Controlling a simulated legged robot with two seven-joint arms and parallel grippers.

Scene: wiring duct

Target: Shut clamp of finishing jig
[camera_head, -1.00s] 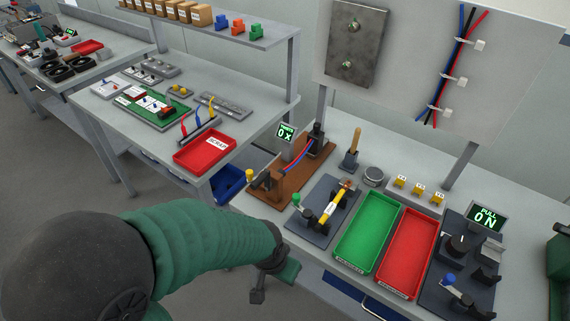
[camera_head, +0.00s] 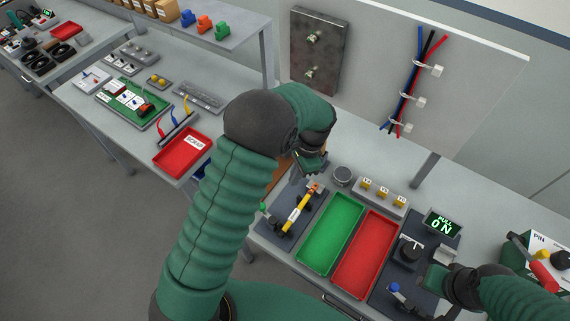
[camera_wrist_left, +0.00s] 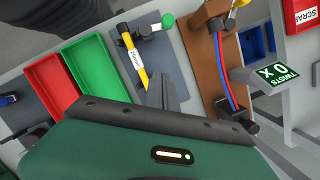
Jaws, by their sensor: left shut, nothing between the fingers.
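The jig is a dark plate (camera_head: 306,222) left of the green tray. It carries a yellow cable (camera_head: 293,216) with a white label and dark holders. The green clamp knob (camera_head: 263,207) is at its left edge; in the left wrist view the knob (camera_wrist_left: 168,20) sits at the end of a dark clamp at the plate's top. I cannot tell how far the clamp is closed. My left gripper (camera_head: 312,166) is shut and empty above the jig's far end; its fingertips also show in the left wrist view (camera_wrist_left: 163,88). My right gripper (camera_head: 434,276) is over the pull tester; its jaws are unclear.
A green tray (camera_head: 331,234) and a red tray (camera_head: 364,256) lie right of the jig. The brown twisting board (camera_wrist_left: 209,62) stands beside it, mostly hidden by my left arm in the head view.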

